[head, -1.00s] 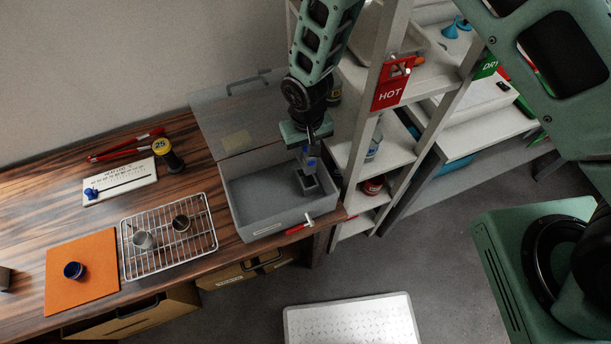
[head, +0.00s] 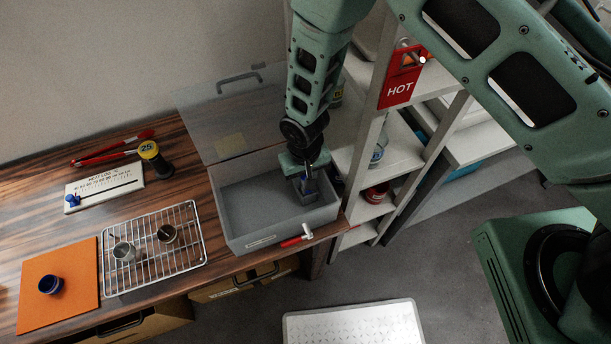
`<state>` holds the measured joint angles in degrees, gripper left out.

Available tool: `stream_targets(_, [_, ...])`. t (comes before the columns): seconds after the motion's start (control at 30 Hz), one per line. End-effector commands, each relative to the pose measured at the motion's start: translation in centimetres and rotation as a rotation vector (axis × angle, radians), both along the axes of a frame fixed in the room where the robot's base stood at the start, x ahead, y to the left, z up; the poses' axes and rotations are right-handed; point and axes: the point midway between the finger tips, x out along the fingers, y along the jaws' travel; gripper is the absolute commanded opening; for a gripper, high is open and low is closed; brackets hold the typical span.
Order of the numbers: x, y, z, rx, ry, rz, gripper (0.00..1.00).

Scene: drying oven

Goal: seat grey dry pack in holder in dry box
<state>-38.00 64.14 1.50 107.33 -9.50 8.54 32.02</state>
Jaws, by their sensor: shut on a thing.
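The dry box (head: 235,216) is a grey open-topped box at the table's right end, with its clear lid (head: 225,125) raised behind it. The holder (head: 315,197) is a small dark grey square socket inside the box at the right. My gripper (head: 306,180) reaches down into the box at the holder, its fingers small and partly hidden by the wrist.
A shelf with a red HOT tag (head: 400,85) stands close to the right.

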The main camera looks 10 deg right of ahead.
Motion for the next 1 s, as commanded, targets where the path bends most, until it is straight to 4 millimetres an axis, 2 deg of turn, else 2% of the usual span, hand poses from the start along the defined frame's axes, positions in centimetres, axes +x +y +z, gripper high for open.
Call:
stream_targets(0.57, [-0.1, -0.1, -1.6, 0.0, 0.001, -0.001, 0.0])
stream_targets(0.6, [-0.1, -0.1, -1.6, 0.0, 0.001, -0.001, 0.36])
stream_targets(0.8, [0.0, 0.0, -1.5, 0.002, 0.0, -0.001, 0.36])
stream_targets(1.0, [0.0, 0.1, 0.2, 0.003, -0.001, -0.001, 0.36])
